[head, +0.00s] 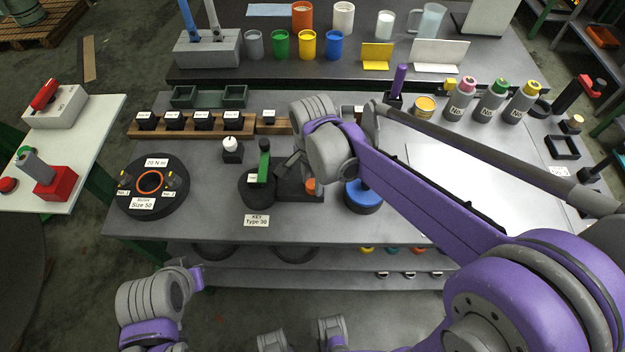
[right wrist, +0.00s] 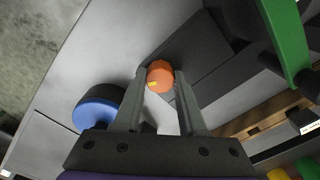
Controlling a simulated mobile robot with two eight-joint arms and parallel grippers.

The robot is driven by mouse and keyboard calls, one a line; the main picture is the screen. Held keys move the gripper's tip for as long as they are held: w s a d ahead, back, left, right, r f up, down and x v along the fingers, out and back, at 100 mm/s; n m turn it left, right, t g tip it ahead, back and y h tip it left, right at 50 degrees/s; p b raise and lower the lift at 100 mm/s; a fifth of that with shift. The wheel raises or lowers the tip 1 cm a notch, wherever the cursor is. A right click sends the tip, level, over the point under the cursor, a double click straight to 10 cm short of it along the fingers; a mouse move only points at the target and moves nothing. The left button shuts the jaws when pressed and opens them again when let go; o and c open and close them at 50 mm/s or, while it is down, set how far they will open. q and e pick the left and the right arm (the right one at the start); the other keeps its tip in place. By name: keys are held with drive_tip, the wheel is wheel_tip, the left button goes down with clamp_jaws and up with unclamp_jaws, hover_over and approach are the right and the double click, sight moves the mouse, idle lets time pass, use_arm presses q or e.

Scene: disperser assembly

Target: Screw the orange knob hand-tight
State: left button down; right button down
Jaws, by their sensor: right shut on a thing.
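The orange knob (head: 311,185) sits at a dark block (head: 286,194) near the front middle of the table. In the right wrist view the knob (right wrist: 160,77), with a small yellow mark on its side, lies between the fingertips of my right gripper (right wrist: 162,74). The right gripper is shut on the knob, one finger on each side. In the head view this gripper (head: 298,168) is partly hidden by its own wrist. My left arm is low at the left, off the table's front edge; its gripper (head: 193,277) shows only in part, and its jaws cannot be made out.
A blue-topped round part (head: 362,197) stands right of the knob; it also shows in the wrist view (right wrist: 98,108). A dark cylinder with a green handle (head: 263,165) stands close on the left. A black ring fixture (head: 176,200) is farther left. Bottles (head: 491,101) stand at back right.

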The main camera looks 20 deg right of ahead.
sight(313, 183)
idle(0.4)
drive_tip(key=shift+c, duration=2.3)
unclamp_jaws()
wheel_tip(313, 183, up, 11)
drive_tip(key=shift+p, duration=0.45)
drive_tip(key=s+d+f+n+t, duration=0.1)
drive_tip(key=s+d+f+n, duration=0.1)
drive_tip(key=s+f+n, duration=0.1)
drive_tip(key=s+d+f+n+t, duration=0.2)
drive_tip(key=s+f+n, duration=0.1)
drive_tip(key=s+n, duration=0.2)
drive_tip(key=s+d+f+n+t+p, duration=0.1)
drive_tip(key=s+d+f+n+t, duration=0.1)
drive_tip(key=s+f+n, duration=0.1)
drive_tip(key=shift+s+d+n, duration=0.15)
drive_tip(key=shift+s+n, duration=0.3)
drive_tip(key=shift+s, duration=0.25)
drive_tip(key=shift+s+d+n, duration=0.1)
drive_tip(key=shift+s+n, duration=0.35)
drive_tip(key=shift+s, duration=0.2)
